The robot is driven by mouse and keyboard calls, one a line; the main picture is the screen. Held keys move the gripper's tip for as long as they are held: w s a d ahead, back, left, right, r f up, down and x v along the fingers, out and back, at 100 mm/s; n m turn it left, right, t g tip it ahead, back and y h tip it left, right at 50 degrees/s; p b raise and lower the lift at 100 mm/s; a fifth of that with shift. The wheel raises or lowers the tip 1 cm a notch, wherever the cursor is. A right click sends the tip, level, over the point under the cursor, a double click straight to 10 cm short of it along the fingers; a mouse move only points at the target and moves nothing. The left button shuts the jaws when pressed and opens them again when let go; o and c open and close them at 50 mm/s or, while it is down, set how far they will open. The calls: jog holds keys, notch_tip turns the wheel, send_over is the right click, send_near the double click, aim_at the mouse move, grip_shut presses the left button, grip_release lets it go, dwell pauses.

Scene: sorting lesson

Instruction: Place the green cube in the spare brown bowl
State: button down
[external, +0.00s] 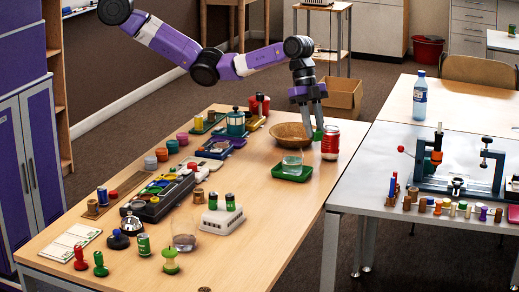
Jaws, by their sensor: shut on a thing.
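My gripper (316,122) points down near the far right part of the wooden table. It is shut on the small green cube (318,136), which shows at its fingertips. The brown bowl (284,137) stands on the table just left of the cube. The cube is to the right of the bowl's rim and appears apart from it. Whether the cube touches the table or hangs above it, I cannot tell.
A red can (330,144) stands close to the cube's right. A green tray (291,177) with a clear glass (292,160) is in front of the bowl. Several jars, blocks and a white holder (222,218) fill the left and front. The table's right edge is near.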

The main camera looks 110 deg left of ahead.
aim_at(292, 126)
jog(key=s+a+f+n+y+p, duration=0.1)
jog(key=s+a+n+p, duration=0.4)
jog(key=a, duration=0.8)
jog(key=s+a+f+t+y+p, duration=0.1)
jog(key=s+a+f+p, duration=0.15)
jog(key=s+a, duration=0.75)
jog(key=s+a+f+n+y+p, duration=0.1)
jog(key=s+a+n+p, duration=0.3)
jog(key=a, duration=1.1)
jog(key=shift+m, duration=0.5)
notch_tip(292, 126, down, 11)
jog(key=b, duration=0.9)
jog(key=shift+w+d+r, duration=0.1)
jog(key=shift+d+r, duration=0.05)
jog(key=shift+r, duration=0.05)
jog(key=c, duration=1.1)
grip_release()
jog(key=shift+o, duration=0.2)
jog(key=shift+r, duration=0.15)
